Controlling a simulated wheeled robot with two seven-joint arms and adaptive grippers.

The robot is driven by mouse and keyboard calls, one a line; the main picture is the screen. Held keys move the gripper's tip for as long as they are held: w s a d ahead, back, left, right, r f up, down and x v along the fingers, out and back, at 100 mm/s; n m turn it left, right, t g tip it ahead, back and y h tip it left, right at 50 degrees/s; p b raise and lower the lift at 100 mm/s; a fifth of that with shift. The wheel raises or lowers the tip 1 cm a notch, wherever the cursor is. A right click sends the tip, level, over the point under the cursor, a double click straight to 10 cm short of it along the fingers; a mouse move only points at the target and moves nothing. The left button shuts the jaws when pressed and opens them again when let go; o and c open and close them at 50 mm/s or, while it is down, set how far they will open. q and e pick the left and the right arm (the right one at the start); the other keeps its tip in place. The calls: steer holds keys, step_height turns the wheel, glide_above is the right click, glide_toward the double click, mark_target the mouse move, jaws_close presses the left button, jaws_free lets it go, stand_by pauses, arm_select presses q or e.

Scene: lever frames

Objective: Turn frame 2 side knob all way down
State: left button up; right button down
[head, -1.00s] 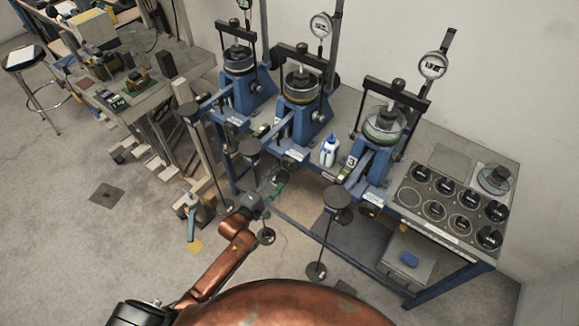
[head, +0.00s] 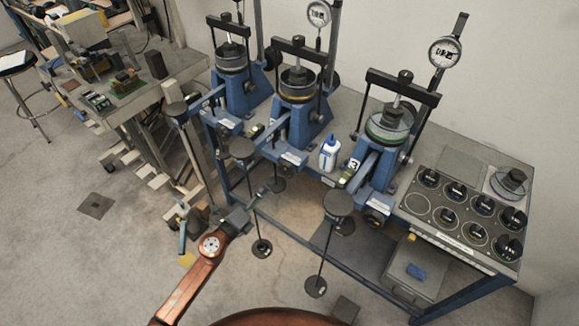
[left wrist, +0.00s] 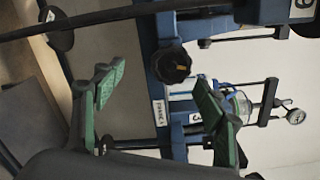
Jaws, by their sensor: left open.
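Frame 2, the middle blue lever frame (head: 298,105), stands on the bench between two similar frames. In the left wrist view, turned sideways, a black ridged knob (left wrist: 172,65) sits on the blue front. I cannot tell surely which frame it belongs to. A white label (left wrist: 160,112) is beside it, its number unclear. My left gripper (head: 268,188) is in front of and below the frame, near the hanging weights. In the wrist view its green-padded fingers (left wrist: 158,98) are wide apart and empty, with the knob beyond them, apart from both. My right gripper is out of view.
A white-and-blue bottle (head: 328,154) stands between frames. Hanging weights with round plates (head: 338,204) crowd the front. Open floor (head: 90,260) lies at left.

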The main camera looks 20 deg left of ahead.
mark_target(284, 171)
arm_select(q)
steer(key=w+d+m, duration=0.1)
steer(key=w+r+m, duration=0.1)
steer(key=w+d+m, duration=0.1)
steer(key=shift+w+d+r+h, duration=0.2)
steer(key=shift+d+r+h, duration=0.1)
steer(key=shift+r, duration=0.05)
steer(key=x, duration=0.6)
steer(key=shift+f, duration=0.1)
steer(key=shift+w, duration=0.25)
steer(key=shift+c, duration=0.3)
steer(key=shift+s, duration=0.1)
steer(key=c, duration=1.5)
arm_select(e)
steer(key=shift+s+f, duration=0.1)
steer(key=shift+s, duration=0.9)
